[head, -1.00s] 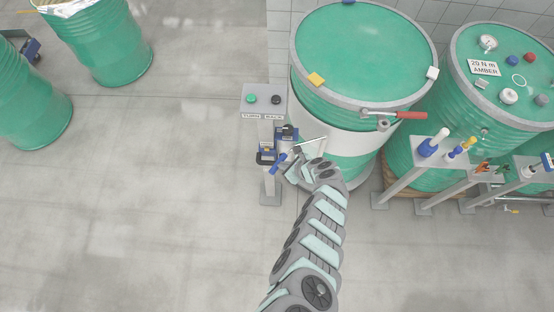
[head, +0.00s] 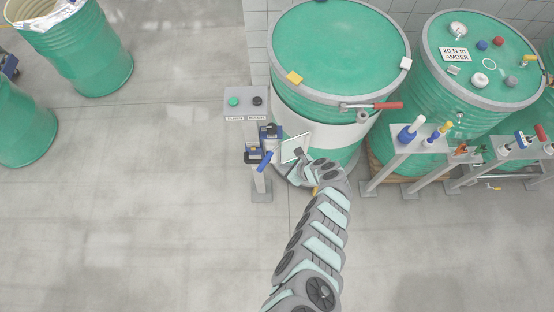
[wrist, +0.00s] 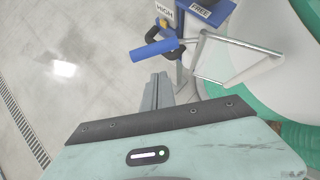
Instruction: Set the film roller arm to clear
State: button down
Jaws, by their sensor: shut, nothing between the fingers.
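A blue handle (wrist: 154,50) on a black mount sits in front of my gripper in the wrist view; it also shows in the head view (head: 264,161), low on the grey control post. Beside it is a metal-framed pale panel (wrist: 237,60), also in the head view (head: 295,148). I cannot tell which of these parts is the film roller arm. Labels HIGH (wrist: 165,11) and FREE (wrist: 201,11) are above; no CLEAR label is readable. My gripper (wrist: 158,82) is shut and empty, its tips just short of the blue handle, apart from it.
A green drum (head: 340,50) stands right behind the post, with a red-handled tool (head: 375,106) at its rim. The control box (head: 246,101) has green and black buttons. Tool stands (head: 405,150) and an amber-labelled drum (head: 480,75) are at right.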

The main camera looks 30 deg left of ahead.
jog(key=p+v, duration=0.1)
jog(key=v, duration=0.5)
jog(key=shift+w+r+p, duration=0.15)
jog(key=shift+w+p, duration=0.05)
jog(key=shift+p, duration=0.1)
dwell(0.3)
